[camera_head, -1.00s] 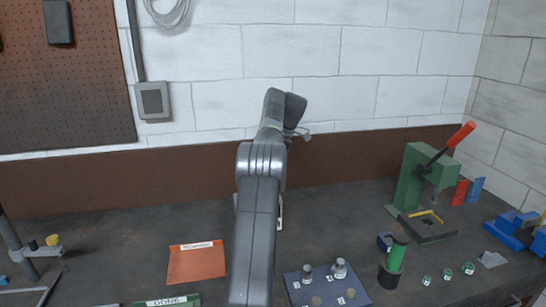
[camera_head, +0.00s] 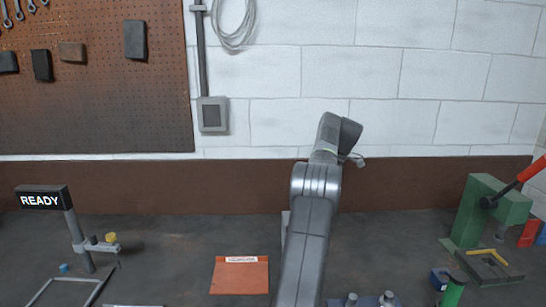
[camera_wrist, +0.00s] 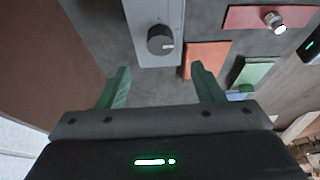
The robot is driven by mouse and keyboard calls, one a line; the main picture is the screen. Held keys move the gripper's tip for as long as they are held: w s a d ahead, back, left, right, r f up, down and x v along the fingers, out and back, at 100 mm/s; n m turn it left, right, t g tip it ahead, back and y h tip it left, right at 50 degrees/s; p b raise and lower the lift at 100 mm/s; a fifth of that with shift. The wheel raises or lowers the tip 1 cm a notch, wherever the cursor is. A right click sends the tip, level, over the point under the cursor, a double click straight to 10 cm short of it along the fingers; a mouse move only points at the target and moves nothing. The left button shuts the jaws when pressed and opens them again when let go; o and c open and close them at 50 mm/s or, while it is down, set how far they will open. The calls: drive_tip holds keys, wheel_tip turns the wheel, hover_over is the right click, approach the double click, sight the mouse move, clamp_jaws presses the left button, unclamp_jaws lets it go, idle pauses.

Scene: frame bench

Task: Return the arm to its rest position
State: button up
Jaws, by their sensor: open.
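My arm (camera_head: 308,225) rises from the bottom of the head view, folded near its top, and its upper end stands before the wall above the bench. My gripper is hidden behind the arm links there. In the wrist view my gripper (camera_wrist: 162,84) shows two green fingers spread wide apart with nothing between them. Beyond the fingers is a grey box (camera_wrist: 152,18) with a black knob (camera_wrist: 160,40), apart from the fingertips.
The bench holds an orange mat (camera_head: 240,278), a READY sign (camera_head: 42,197) on a stand at left, and a green press (camera_head: 470,215) with a red-handled lever at right. A pegboard (camera_head: 90,100) hangs on the wall. The bench left of the orange mat has bare room.

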drive_tip(key=p+x, duration=0.1)
drive_tip(key=x, duration=0.9)
drive_tip(key=p+v, duration=0.1)
drive_tip(key=v, duration=1.3)
drive_tip(key=shift+m, duration=0.3)
drive_tip(key=b+x, duration=0.1)
drive_tip(key=x, duration=1.3)
drive_tip(key=shift+f+b, duration=0.2)
drive_tip(key=shift+b, duration=0.1)
drive_tip(key=m+t+b, duration=0.1)
drive_tip(key=m, duration=0.1)
drive_tip(key=m+b, duration=0.1)
drive_tip(key=m, duration=0.1)
drive_tip(key=shift+s+t, duration=0.2)
drive_tip(key=shift+t, duration=0.2)
drive_tip(key=m+b, duration=0.1)
drive_tip(key=m, duration=0.1)
drive_tip(key=m+t+h+b, duration=0.1)
drive_tip(key=m, duration=0.2)
drive_tip(key=shift+s+a+r+t+h, duration=0.1)
drive_tip(key=shift+t+h, duration=0.2)
drive_tip(key=m+b, duration=0.1)
drive_tip(key=m, duration=0.1)
drive_tip(key=m+t+h+b, duration=0.1)
drive_tip(key=m, duration=0.2)
drive_tip(key=shift+a+h, duration=0.15)
drive_tip(key=shift+h, duration=0.15)
drive_tip(key=shift+a+m+h+b, duration=0.1)
drive_tip(key=shift+m+h+b, duration=0.65)
drive_tip(key=shift+m, duration=0.85)
